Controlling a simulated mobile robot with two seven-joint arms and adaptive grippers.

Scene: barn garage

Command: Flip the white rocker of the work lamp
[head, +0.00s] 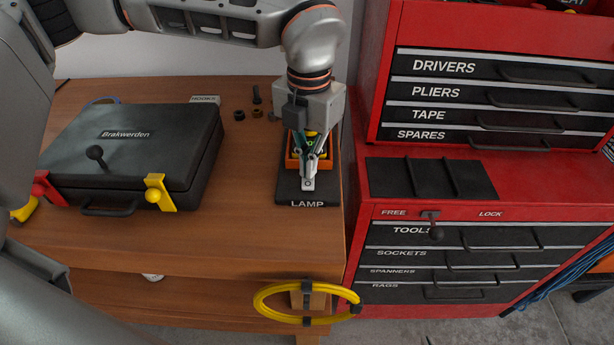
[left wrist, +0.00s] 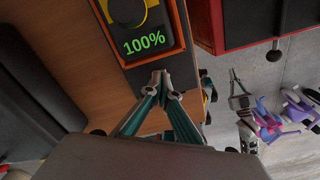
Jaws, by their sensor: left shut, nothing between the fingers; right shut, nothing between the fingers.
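The work lamp's control unit has an orange-framed housing (head: 290,160) on a black base plate (head: 285,190) marked LAMP, at the right edge of the wooden bench. My left gripper (head: 309,184) is shut and empty, pointing down over the unit's front part. In the left wrist view its fingertips (left wrist: 164,77) meet just beside the readout end. I cannot make out the white rocker apart from the fingertips. Contact is unclear. My right gripper is not seen.
A black case (head: 130,145) with a red and a yellow latch lies on the bench (head: 240,225) at left. A red tool cabinet (head: 360,230) stands close at right. A yellow cable coil (head: 270,303) hangs at the bench front.

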